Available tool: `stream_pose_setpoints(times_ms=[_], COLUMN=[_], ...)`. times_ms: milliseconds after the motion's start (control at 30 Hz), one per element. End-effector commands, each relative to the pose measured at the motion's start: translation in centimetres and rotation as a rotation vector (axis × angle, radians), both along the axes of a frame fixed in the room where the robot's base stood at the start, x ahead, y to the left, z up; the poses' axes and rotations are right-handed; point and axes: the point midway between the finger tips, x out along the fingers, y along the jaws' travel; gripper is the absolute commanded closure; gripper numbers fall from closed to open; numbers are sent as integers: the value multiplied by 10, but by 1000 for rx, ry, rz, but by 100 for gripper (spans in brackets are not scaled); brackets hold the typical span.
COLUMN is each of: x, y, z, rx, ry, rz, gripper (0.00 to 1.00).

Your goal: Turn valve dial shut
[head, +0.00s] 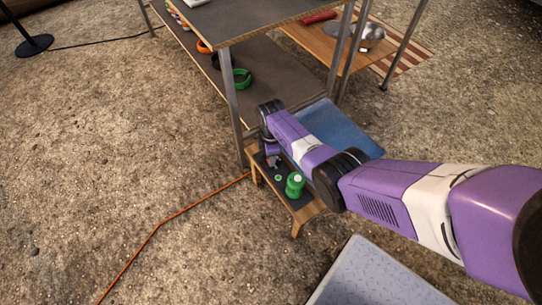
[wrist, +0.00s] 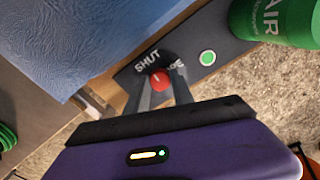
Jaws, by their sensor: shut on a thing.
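The red valve dial (wrist: 159,77) sits on a dark panel in the wrist view, with the white word SHUT (wrist: 147,61) beside it and another word partly hidden by a finger. My gripper (wrist: 163,88) is shut on the dial, one finger on each side. A lit green round indicator (wrist: 207,57) is on the same panel. In the head view my gripper (head: 272,160) reaches down over the small low wooden bench (head: 300,216); the dial is hidden there. A green canister (head: 294,186) stands upright on the bench near my gripper, marked AIR in the wrist view (wrist: 272,22).
A blue sheet-like thing (head: 338,128) lies behind my arm. A metal-legged table (head: 270,12) with a lower shelf holding green and orange coils stands behind. An orange cable (head: 190,207) crosses the gravel.

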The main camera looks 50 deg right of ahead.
Motion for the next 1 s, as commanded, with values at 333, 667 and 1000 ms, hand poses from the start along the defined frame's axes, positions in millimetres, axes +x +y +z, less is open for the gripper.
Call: stream_pose_setpoints(times_ms=[333, 667, 1000], x=[1, 1, 1], y=[1, 0, 0], z=[0, 0, 13], rx=[0, 0, 0], ry=[-3, -1, -2], rz=[11, 10, 9], gripper=[100, 50, 50])
